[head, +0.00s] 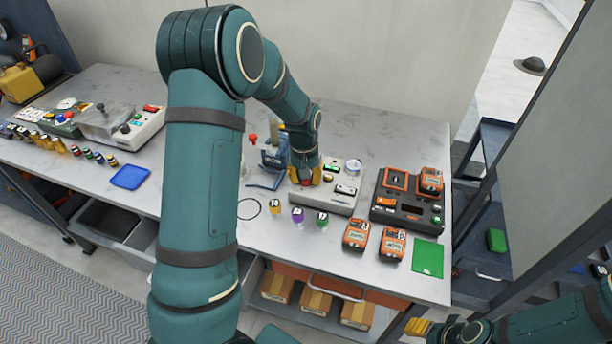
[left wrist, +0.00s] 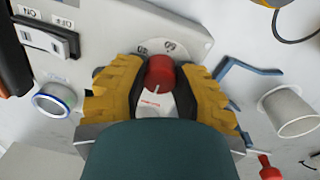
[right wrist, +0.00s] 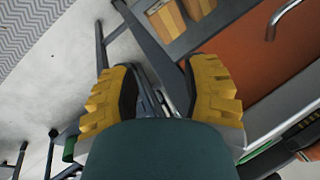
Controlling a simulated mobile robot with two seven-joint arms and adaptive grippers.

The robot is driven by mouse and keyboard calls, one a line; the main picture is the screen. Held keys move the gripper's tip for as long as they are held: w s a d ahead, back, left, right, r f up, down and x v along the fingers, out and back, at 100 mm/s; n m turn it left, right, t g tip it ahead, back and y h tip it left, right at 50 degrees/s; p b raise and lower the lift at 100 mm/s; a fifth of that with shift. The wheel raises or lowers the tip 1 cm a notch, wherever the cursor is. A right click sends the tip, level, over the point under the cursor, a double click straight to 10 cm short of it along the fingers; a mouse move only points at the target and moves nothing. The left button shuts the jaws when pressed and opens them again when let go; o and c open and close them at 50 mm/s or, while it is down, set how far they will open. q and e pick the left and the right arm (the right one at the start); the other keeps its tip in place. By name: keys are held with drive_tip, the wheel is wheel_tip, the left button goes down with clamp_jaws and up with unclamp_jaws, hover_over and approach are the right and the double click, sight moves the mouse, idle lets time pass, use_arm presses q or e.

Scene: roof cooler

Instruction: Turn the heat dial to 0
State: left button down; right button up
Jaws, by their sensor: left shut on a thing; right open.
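The heat dial is a red knob (left wrist: 160,72) on a light grey control box (head: 335,204). It stands on a white round scale plate with printed marks, mostly covered, so I cannot read the setting. A short pale line shows on the knob's near side in the left wrist view. My left gripper (head: 305,180) points down over the box's left end. Its yellow fingers (left wrist: 157,88) are shut on the red dial, one on each side. My right gripper (head: 418,327) is open and empty, low in front of the bench's right end; its spread fingers show in the right wrist view (right wrist: 160,90).
An ON/OFF switch (left wrist: 48,38) and a blue-ringed round part (left wrist: 54,99) sit near the dial. A blue bracket (head: 271,160) stands left of the box. Small numbered jars (head: 297,215) stand in front; an orange-and-black charger (head: 408,207) is to the right.

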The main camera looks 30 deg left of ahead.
idle(0.3)
use_arm(q)
drive_tip(key=c, duration=0.6)
unclamp_jaws()
drive_tip(key=shift+c, duration=0.2)
wheel_tip(320, 180, up, 12)
drive_tip(key=shift+s+a, duration=0.15)
drive_tip(key=shift+a, duration=0.1)
